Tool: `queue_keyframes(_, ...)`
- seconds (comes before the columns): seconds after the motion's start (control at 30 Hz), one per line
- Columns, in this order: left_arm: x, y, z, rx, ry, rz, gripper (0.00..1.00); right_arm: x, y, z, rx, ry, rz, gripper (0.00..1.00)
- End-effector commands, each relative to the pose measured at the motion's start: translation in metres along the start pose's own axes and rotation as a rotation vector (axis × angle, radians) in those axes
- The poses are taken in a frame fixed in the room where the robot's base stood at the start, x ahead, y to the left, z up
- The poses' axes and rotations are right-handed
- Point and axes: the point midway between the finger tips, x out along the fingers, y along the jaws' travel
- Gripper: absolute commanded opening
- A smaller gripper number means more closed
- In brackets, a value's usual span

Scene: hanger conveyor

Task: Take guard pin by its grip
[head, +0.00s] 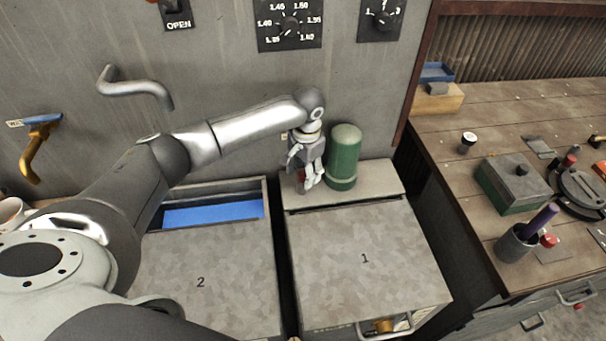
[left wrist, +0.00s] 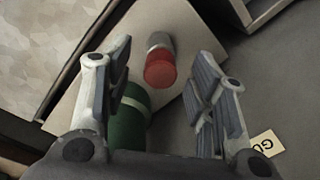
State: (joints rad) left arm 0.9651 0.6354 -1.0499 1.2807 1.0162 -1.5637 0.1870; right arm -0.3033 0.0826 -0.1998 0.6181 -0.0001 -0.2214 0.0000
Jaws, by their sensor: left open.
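The guard pin appears to be the grey pin with a red round grip (left wrist: 160,68), standing between my left fingers in the left wrist view. In the head view a small red part (head: 301,175) shows among the fingers, mostly hidden. My left gripper (head: 304,184) is open and points down over the grey ledge, left of the green cylinder. In the left wrist view the fingers of my left gripper (left wrist: 162,58) lie on both sides of the red grip with gaps. My right gripper is not in view.
The green cylinder (head: 343,158) stands close right of the gripper. A partly hidden tag (left wrist: 267,143) is on the wall. Cabinet top 1 (head: 365,250) is clear. An open bin with a blue inside (head: 214,213) lies left. The workbench (head: 480,190) at right holds several objects.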

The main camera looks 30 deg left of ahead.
Motion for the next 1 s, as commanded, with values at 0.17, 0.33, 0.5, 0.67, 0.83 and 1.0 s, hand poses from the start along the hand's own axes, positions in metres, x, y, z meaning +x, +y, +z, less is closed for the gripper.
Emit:
queue_keyframes(0.17, 0.015, 0.000, 0.000, 0.000, 0.001, -0.001, 0.51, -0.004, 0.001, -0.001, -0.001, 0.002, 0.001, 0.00)
queue_keyframes(0.33, 0.016, 0.000, 0.000, 0.000, 0.001, -0.001, 0.51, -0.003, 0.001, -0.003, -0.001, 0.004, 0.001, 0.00)
queue_keyframes(0.5, 0.016, 0.000, 0.000, 0.000, 0.001, -0.001, 0.35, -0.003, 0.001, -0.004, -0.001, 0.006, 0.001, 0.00)
queue_keyframes(0.67, 0.016, 0.000, 0.000, 0.000, 0.001, -0.001, 0.14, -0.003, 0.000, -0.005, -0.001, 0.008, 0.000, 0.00)
queue_keyframes(0.83, 0.016, 0.000, 0.000, 0.000, 0.001, 0.000, 0.03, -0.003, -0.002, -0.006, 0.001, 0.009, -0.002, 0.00)
queue_keyframes(1.0, 0.014, 0.000, 0.000, 0.000, 0.002, 0.000, 0.03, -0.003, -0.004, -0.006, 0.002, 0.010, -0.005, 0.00)
